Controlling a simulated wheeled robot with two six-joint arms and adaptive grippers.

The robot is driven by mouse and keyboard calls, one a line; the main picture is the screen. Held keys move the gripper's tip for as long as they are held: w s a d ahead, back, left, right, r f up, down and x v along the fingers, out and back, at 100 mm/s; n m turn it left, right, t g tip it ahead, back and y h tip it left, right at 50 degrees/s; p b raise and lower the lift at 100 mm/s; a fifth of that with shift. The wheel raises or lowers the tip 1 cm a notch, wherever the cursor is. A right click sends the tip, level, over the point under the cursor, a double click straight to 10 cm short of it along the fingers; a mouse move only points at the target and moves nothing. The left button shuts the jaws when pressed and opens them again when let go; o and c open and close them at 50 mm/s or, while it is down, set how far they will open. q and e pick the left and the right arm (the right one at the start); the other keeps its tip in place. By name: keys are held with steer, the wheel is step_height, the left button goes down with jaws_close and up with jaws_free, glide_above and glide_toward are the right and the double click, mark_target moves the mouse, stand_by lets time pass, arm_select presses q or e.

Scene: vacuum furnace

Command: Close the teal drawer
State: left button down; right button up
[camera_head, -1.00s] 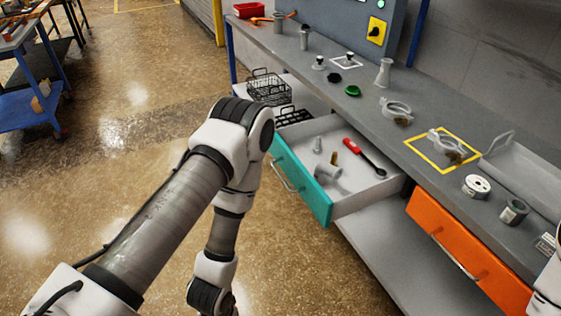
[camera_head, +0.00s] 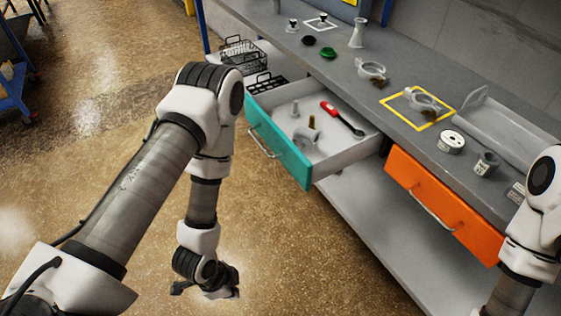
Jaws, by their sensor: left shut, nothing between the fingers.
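The teal drawer (camera_head: 279,146) is pulled out from under the grey workbench (camera_head: 330,78), with its front facing left and a metal bar handle (camera_head: 262,141) on it. Inside its white tray lie a red-handled tool (camera_head: 340,117), a grey fitting (camera_head: 304,138), a small brass piece (camera_head: 311,122) and a grey bolt-like part (camera_head: 294,108). My left gripper (camera_head: 222,291) hangs low over the floor, left of and nearer than the drawer, touching nothing. It is shut and empty, with its fingers partly hidden by the wrist. My right arm shows at the right edge; its gripper is out of view.
An orange drawer (camera_head: 441,205) with a handle sits to the right under the bench. Wire baskets (camera_head: 243,54) stand behind the teal drawer. A lower shelf (camera_head: 372,227) runs beneath. Open floor lies to the left. Several parts stand on the benchtop.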

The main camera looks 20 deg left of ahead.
arm_select(q)
steer(key=w+d+r+m+t+h+p, duration=0.35)
steer(key=w+r+m+h, duration=0.2)
steer(key=r+m, duration=0.55)
steer(key=w+a+r+m+t+h+p, duration=0.1)
steer(key=w+a+r+t+p, duration=0.25)
steer(key=r, duration=0.45)
steer(key=w+a+r+m+t+h+p, duration=0.1)
steer(key=w+a+r+m+t+p, duration=0.2)
steer(key=r, duration=0.4)
steer(key=n+b, duration=0.1)
steer(key=b, duration=0.2)
glide_toward(294, 167)
steer(key=shift+y, duration=0.35)
steer(key=x, duration=0.7)
steer(key=shift+s+d+r, duration=0.15)
